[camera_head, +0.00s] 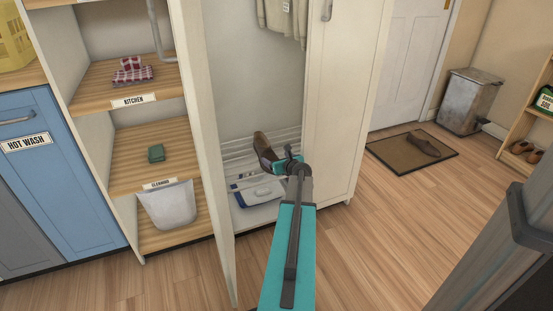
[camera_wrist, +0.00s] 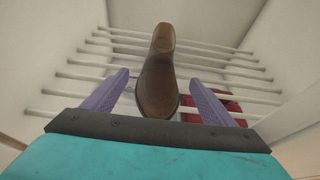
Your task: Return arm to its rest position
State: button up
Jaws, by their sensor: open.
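My teal arm reaches forward into the open wardrobe (camera_head: 210,130), and my gripper (camera_head: 290,160) is at its end, close to a brown shoe (camera_head: 262,145). In the wrist view my gripper (camera_wrist: 158,78) has its two purple fingers spread wide apart. The brown shoe (camera_wrist: 158,85) lies lengthwise between and beyond them on the white slatted rack (camera_wrist: 85,77), with visible space on both sides. In the head view the arm's end partly hides the shoe and rack.
The wardrobe door (camera_head: 340,100) stands close to the right of my arm. A white and blue pack (camera_head: 260,192) lies low in the wardrobe. Shelves with labels stand left. A doormat (camera_head: 390,154) with a shoe (camera_head: 423,145) and a metal bin (camera_head: 469,101) are right. The wooden floor between is clear.

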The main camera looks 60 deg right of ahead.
aim_at(268, 154)
jog(key=shift+w+d+f, duration=0.1)
jog(key=shift+w, duration=0.05)
dwell(0.4)
jog(key=shift+b+x, duration=1.45)
jog(key=shift+x, duration=3.05)
jog(key=shift+p+v, duration=1.5)
jog(key=shift+v, duration=3.3)
jog(key=shift+b+x, duration=2)
jog(key=shift+x, duration=4.25)
jog(key=shift+r+p, duration=1.7)
jog(key=shift+r, duration=1.35)
